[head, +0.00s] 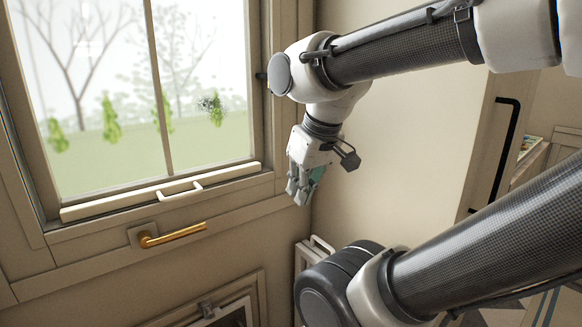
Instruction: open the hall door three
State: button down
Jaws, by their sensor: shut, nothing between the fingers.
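A cream door (60,262) with a large glass pane fills the left of the head view. It looks closed. A brass lever handle (175,235) sits on a square plate below the pane and points right, roughly level. No number shows, so I cannot tell if this is hall door three. My gripper (300,198) hangs down from my arm to the right of the lever and a little higher in the picture. It is shut and empty, apart from the lever.
A cream bar with a small pull (180,189) runs along the pane's lower edge. A framed panel with a small metal catch (207,310) is lower down. A plain cream wall stands behind my gripper. A long black handle (497,150) is on a cream panel at right.

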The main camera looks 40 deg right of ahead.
aim_at(508, 96)
jog(key=k+l+z, duration=0.1)
jog(key=k+l, duration=0.15)
jog(key=k, duration=0.2)
jog(key=z, duration=1.9)
jog(key=k+l+z, duration=0.35)
jog(key=k, duration=0.15)
jog(key=j, duration=0.1)
